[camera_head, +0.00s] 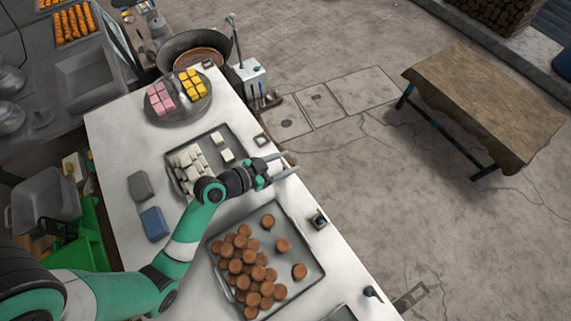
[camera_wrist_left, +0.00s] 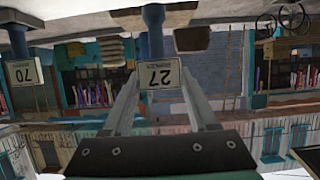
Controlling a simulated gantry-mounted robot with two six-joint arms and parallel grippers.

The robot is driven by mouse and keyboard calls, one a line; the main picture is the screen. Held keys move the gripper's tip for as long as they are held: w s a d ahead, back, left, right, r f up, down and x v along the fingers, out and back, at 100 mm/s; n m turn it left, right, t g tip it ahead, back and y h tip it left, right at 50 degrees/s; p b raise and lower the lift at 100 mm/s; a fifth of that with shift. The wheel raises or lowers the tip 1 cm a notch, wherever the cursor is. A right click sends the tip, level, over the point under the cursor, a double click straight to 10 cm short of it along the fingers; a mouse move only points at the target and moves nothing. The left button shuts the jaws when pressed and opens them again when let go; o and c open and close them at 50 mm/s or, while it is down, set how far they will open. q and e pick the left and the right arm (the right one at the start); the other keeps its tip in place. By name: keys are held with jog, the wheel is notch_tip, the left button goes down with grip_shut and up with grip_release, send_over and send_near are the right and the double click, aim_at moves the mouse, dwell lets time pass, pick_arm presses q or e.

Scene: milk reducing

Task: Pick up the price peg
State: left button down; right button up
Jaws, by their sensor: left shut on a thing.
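The price peg with a "27" card (camera_wrist_left: 160,77) is between the fingers of my left gripper (camera_wrist_left: 160,85) in the left wrist view, upside down in that picture. A blue stem (camera_wrist_left: 152,35) joins the card to a base near the pale surface at the top. Whether the base touches that surface is unclear. In the head view my left gripper (camera_head: 286,168) is at the table's right edge, beside the tray of white blocks, shut on the peg. The peg is mostly hidden there. My right gripper is out of view.
A tray of white blocks (camera_head: 176,182) and a tray of brown rounds (camera_head: 312,250) flank my left arm on the white table (camera_head: 120,128). Other pegs stand along the edge (camera_head: 318,221). A second peg marked "70" (camera_wrist_left: 22,72) shows in the left wrist view.

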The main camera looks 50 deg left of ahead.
pick_arm(q)
jog(key=s+d+r+p, duration=0.4)
jog(key=s+d+r, duration=0.3)
jog(key=d+r, duration=0.4)
jog(key=shift+d+r, duration=0.15)
jog(key=shift+d, duration=0.45)
